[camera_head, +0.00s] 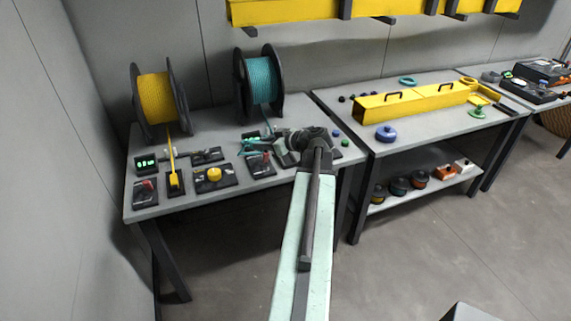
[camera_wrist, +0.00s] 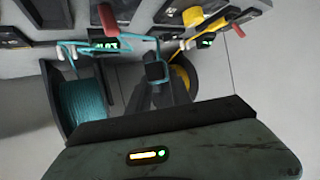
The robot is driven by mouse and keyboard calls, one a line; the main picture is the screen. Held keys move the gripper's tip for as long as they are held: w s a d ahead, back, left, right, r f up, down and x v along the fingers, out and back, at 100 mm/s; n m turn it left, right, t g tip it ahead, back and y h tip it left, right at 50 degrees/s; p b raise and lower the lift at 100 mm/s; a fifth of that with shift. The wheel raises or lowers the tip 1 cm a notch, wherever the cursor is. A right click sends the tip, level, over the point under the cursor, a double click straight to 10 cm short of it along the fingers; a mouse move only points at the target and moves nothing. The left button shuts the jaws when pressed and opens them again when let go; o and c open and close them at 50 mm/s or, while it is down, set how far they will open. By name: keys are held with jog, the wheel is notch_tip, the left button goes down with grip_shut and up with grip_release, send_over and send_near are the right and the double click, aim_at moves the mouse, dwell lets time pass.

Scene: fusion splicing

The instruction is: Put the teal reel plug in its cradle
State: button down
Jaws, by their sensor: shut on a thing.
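My gripper (camera_head: 284,146) is over the right part of the left bench, and its fingers also show in the wrist view (camera_wrist: 154,72). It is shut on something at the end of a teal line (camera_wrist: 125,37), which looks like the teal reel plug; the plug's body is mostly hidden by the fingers. The teal reel (camera_head: 262,80) stands behind the gripper at the back of the bench; in the wrist view it is at the left (camera_wrist: 84,102). I cannot make out the teal plug's cradle; my gripper may cover it.
A yellow reel (camera_head: 155,98) stands at the back left. A yellow plug (camera_head: 174,180) sits in a black holder. Black blocks with red levers (camera_head: 146,191) and a yellow-knobbed block (camera_head: 214,174) crowd the bench. A second bench (camera_head: 430,128) stands to the right.

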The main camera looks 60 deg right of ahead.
jog(key=s+d+f+m+g+h+b, duration=0.1)
jog(key=s+d+f+m+h+b, duration=0.35)
jog(key=s+d, duration=0.3)
jog(key=s+d+f+m+g+h+b, duration=0.1)
jog(key=s+d+f+m+h+b, duration=0.2)
jog(key=s+d+f, duration=0.35)
jog(key=b, duration=0.2)
send_over(286, 160)
jog(key=shift+s+d+r+h, duration=0.2)
jog(key=shift+d+r+h, duration=0.05)
jog(key=shift+r, duration=0.05)
jog(key=f+b, duration=0.3)
jog(key=f, duration=0.1)
jog(key=shift+w, duration=0.25)
jog(key=shift+r, duration=0.25)
jog(key=shift+f+b, duration=0.3)
jog(key=c, duration=1.2)
grip_release()
jog(key=shift+a, duration=0.1)
jog(key=shift+o, duration=0.2)
jog(key=shift+r+n+p, duration=0.25)
jog(key=shift+r+p, duration=0.1)
jog(key=p+v, duration=0.4)
jog(key=v, duration=0.8)
jog(key=shift+r, duration=0.15)
